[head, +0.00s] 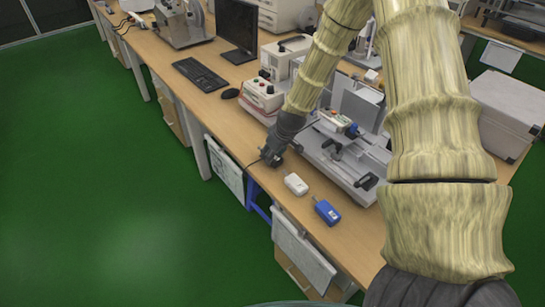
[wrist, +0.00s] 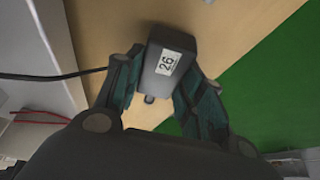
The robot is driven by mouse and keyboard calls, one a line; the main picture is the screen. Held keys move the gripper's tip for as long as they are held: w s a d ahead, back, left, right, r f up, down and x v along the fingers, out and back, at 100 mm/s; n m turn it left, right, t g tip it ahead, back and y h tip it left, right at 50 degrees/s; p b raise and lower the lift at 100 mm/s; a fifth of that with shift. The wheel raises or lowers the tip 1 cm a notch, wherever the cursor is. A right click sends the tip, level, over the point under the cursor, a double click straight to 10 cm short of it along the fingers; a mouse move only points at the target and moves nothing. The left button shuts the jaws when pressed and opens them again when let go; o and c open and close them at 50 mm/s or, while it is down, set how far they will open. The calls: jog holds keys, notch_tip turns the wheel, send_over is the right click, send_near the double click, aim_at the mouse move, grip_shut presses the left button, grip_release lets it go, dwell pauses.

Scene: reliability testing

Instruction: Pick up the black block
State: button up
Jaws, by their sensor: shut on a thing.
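The black block (wrist: 168,57) is a dark box with a white label reading 26, seen in the wrist view between the two fingers. My gripper (wrist: 155,88) is shut on it, with a finger at each side. In the head view my gripper (head: 272,158) is at the front edge of the wooden bench, left of a white block. The black block is hard to make out there against the dark fingers. Whether it touches the bench I cannot tell.
A white block (head: 296,184) and a blue block (head: 327,212) lie on the bench (head: 345,238) to the right of my gripper. A grey test machine (head: 345,160) stands behind them. A keyboard (head: 200,74), mouse (head: 230,94) and monitor (head: 237,28) are farther back. A dark cable (wrist: 60,75) runs near the left finger.

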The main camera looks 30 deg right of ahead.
notch_tip(320, 180, up, 9)
jog(key=shift+f+b, duration=0.1)
jog(key=shift+b, duration=0.55)
jog(key=s+a+f, duration=0.3)
jog(key=a+f, duration=0.1)
jog(key=a, duration=0.4)
jog(key=s+a+f+m, duration=0.1)
jog(key=s+a+f, duration=0.2)
jog(key=a, duration=0.6)
jog(key=s+a+f+m, duration=0.1)
jog(key=s+a+f, duration=0.3)
jog(key=a, duration=0.4)
jog(key=shift+a+f+h, duration=0.15)
jog(key=shift+f+h, duration=0.25)
jog(key=shift+f, duration=0.15)
